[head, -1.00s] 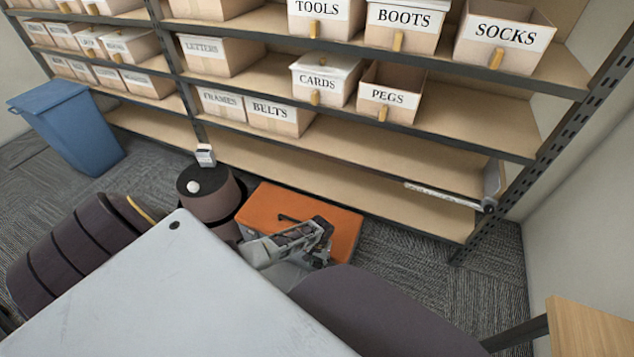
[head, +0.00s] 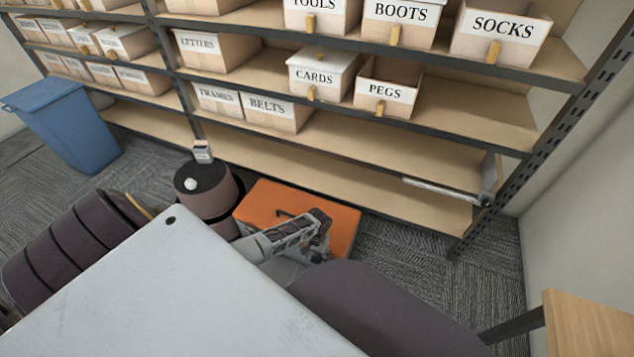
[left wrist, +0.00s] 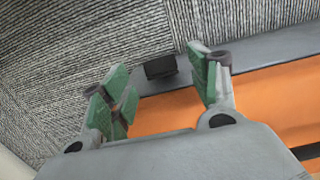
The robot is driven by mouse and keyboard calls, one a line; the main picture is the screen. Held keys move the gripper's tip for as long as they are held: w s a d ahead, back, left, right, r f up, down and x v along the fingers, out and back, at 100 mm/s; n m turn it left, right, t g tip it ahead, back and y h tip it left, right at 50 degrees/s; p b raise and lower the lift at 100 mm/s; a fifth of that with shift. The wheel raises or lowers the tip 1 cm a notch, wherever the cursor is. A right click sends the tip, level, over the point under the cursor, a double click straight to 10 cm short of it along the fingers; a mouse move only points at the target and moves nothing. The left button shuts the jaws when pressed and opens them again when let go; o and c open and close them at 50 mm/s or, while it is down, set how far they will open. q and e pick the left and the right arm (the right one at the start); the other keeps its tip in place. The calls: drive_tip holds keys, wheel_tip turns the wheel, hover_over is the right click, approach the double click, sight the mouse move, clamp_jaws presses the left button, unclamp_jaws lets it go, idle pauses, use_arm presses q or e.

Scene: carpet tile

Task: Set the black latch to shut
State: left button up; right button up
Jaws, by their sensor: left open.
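The toolbox with an orange lid (head: 345,220) and a black handle sits on the carpet in front of the shelf. The black latch (left wrist: 160,67) shows in the left wrist view as a small dark block at the box's grey edge (left wrist: 262,47); I cannot tell its setting. In the head view the latch is hidden. My left gripper (head: 318,236) is over the near right part of the box. In the left wrist view its green-padded fingers (left wrist: 160,78) are apart and empty, with the latch showing between them. I cannot tell contact. My right gripper is not in view.
A metal shelf (head: 440,195) with labelled boxes stands behind the toolbox. A blue bin (head: 65,125) stands at the left. A wooden surface (head: 590,325) is at the lower right. Carpet (head: 415,245) is clear right of the toolbox.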

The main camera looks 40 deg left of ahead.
use_arm(q)
wheel_tip(320, 180, up, 10)
drive_tip(key=w, duration=0.1)
drive_tip(key=shift+a+f, duration=0.15)
drive_tip(key=shift+f, duration=0.1)
idle(0.4)
